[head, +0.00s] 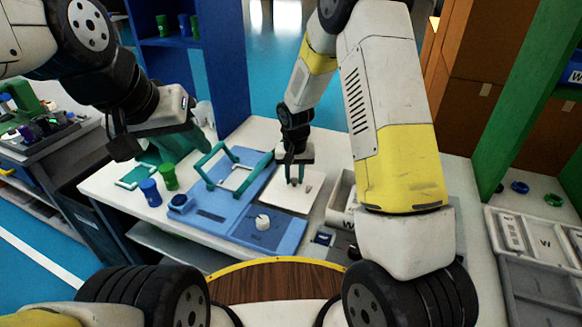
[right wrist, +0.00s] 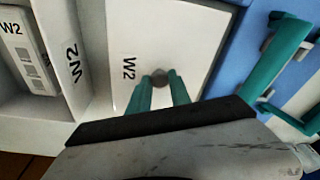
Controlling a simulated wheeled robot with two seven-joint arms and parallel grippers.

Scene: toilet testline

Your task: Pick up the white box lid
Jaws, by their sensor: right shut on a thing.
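The white box lid (head: 307,188) is a flat white panel to the right of the blue board on the white table. In the right wrist view the lid (right wrist: 185,40) bears a "W2" label and a small round grey knob (right wrist: 160,75). My right gripper (head: 295,178) is over the lid, its teal fingers (right wrist: 160,90) shut on the knob. Whether the lid is lifted or rests on something cannot be told. My left gripper (head: 170,140) hangs above the table's left part, away from the lid; its fingertips are not clear.
The blue board (head: 210,215) carries a teal handle frame and a white knob. An open white box (head: 342,195) stands right of the lid. A blue cup (head: 150,192) and green cup (head: 169,177) stand left. A green post (head: 515,110) and grey trays (head: 535,250) are at right.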

